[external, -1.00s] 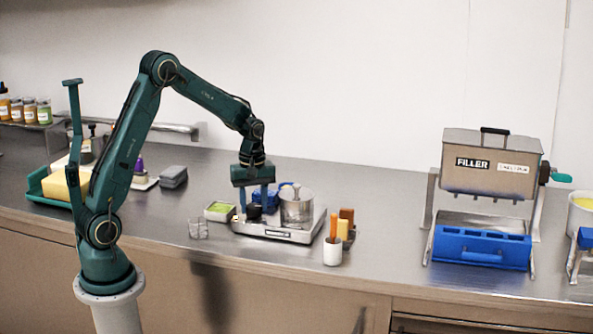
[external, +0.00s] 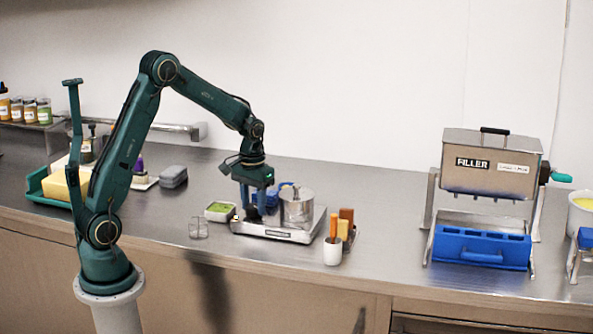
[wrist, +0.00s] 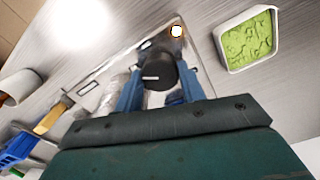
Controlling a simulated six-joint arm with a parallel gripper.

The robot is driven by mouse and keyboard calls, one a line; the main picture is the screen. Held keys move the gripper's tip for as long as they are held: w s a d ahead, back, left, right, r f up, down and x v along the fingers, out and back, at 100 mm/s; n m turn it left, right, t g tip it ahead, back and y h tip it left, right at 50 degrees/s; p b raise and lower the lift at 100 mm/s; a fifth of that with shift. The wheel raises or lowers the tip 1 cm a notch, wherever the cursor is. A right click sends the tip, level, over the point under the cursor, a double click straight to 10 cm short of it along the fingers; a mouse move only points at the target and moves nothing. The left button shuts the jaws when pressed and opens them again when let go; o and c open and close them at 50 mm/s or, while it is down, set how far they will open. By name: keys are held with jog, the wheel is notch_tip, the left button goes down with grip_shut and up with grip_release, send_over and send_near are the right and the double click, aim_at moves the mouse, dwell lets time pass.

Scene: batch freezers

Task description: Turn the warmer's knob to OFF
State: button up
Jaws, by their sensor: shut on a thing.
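The warmer (external: 272,233) is a flat silver unit on the counter with a lidded steel pot (external: 297,209) on its right part. Its black knob (wrist: 159,72) shows in the wrist view between my two blue fingers, with a white mark on it. My gripper (external: 253,208) points down over the warmer's left end and is shut on the knob. It also shows in the wrist view (wrist: 160,80). The knob's OFF label cannot be read.
A tray of green stuff (external: 220,211) stands just left of the warmer, with a clear glass (external: 198,228) in front of it. The filler (external: 490,165) is far right, past clear counter.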

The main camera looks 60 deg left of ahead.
aim_at(253, 206)
jog(key=m, duration=0.5)
jog(key=shift+m, duration=0.3)
jog(key=m, duration=0.5)
jog(key=shift+m, duration=0.3)
jog(key=o, duration=1)
jog(key=shift+c, duration=0.2)
notch_tip(253, 206, up, 14)
dwell(0.4)
